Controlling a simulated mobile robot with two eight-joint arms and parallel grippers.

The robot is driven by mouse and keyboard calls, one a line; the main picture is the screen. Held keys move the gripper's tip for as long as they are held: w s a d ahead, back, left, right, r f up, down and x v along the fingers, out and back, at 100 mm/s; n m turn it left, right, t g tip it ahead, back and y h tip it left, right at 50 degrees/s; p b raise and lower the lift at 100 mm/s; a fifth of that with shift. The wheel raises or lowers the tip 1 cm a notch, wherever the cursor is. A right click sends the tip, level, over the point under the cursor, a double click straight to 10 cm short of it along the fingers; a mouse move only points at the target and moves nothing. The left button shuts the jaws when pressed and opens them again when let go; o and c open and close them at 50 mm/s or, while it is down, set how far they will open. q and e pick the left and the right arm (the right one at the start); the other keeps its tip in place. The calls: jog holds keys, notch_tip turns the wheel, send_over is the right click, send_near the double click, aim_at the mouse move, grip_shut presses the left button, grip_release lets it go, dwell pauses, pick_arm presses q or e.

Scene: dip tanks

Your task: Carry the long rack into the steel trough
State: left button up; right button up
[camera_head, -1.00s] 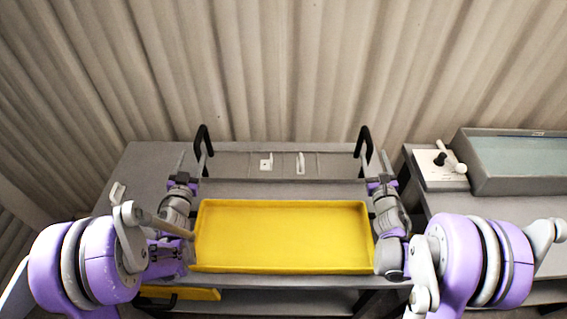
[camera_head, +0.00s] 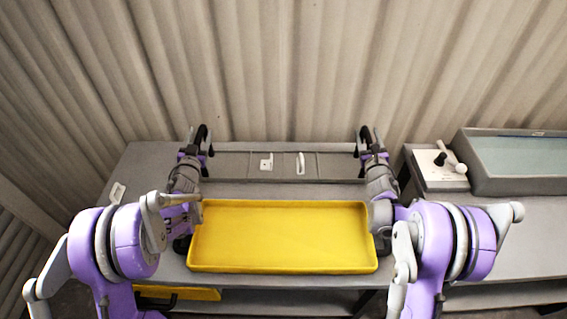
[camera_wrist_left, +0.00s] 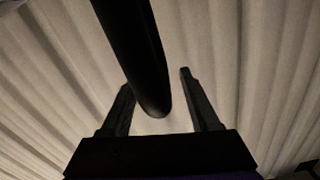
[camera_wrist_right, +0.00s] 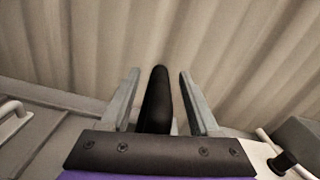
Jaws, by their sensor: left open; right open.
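The long rack (camera_head: 335,166) is a grey, low, wide piece at the back of the table, with an upright black handle at each end. My left gripper (camera_head: 195,137) is open at the rack's left handle. In the left wrist view the black handle (camera_wrist_left: 135,50) shows between the open fingers. My right gripper (camera_head: 370,138) is open at the right handle. In the right wrist view the handle (camera_wrist_right: 157,100) stands between the fingers, apart from both. The steel trough (camera_head: 520,185) stands at the right with a pale blue-grey surface inside.
A yellow tray (camera_head: 282,268) lies empty in front of the rack, between my arms. A white panel with black and white knobs (camera_head: 440,158) stands beside the trough. A corrugated wall (camera_head: 290,70) closes off the back. Another yellow piece (camera_head: 180,293) shows below the table top.

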pick_arm(q)
jog(key=shift+c, duration=0.2)
pick_arm(e)
jog(key=shift+c, duration=0.2)
pick_arm(q)
grip_shut()
pick_arm(e)
grip_shut()
dwell(0.6)
